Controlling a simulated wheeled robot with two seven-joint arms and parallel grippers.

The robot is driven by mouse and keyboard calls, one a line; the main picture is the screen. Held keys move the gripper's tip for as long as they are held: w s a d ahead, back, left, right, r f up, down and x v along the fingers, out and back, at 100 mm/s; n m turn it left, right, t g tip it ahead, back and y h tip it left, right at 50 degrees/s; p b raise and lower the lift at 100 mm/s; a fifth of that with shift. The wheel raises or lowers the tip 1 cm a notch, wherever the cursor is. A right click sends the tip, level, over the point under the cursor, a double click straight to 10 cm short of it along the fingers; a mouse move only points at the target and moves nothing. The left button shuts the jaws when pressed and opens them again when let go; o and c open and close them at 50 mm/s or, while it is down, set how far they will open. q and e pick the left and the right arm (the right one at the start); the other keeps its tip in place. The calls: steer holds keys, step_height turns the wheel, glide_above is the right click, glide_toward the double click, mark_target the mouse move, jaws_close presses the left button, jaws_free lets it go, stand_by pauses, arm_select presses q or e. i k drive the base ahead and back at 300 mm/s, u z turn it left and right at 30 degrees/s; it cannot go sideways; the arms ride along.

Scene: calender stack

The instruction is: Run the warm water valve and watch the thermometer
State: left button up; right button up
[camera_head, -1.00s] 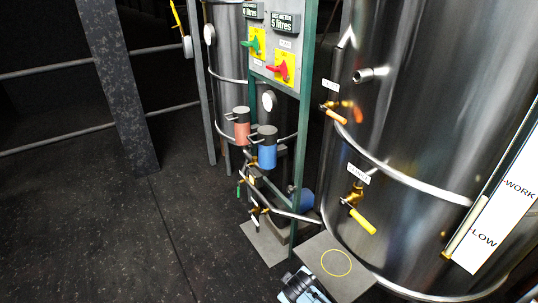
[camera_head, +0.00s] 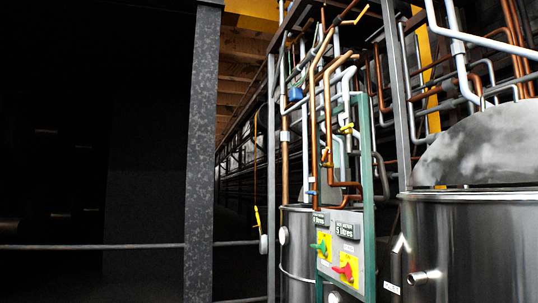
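A grey control panel (camera_head: 340,228) stands in a green frame right of centre. It carries a green handle (camera_head: 320,246) and a red handle (camera_head: 344,270), each on a yellow plate, below small dark litre-meter displays (camera_head: 345,230). I cannot read which valve is the warm water one. A round white dial (camera_head: 282,235) sits on the steel tank behind the panel, and another round white disc (camera_head: 264,244) hangs beside the post; I cannot tell which is the thermometer. Neither gripper is in view.
A large steel tank (camera_head: 475,250) with an open-looking lid fills the right. Copper and grey pipes (camera_head: 330,110) with small valves rise above the panel. A grey column (camera_head: 203,150) and horizontal rail (camera_head: 90,246) stand left. The left background is dark.

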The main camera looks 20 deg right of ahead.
mark_target(327, 149)
steer(key=u, duration=0.3)
steer(key=i, duration=0.9)
steer(key=z, duration=0.4)
steer(key=i, duration=1.85)
steer(key=z, duration=1.9)
steer(key=i, duration=0.85)
steer(key=z, duration=0.75)
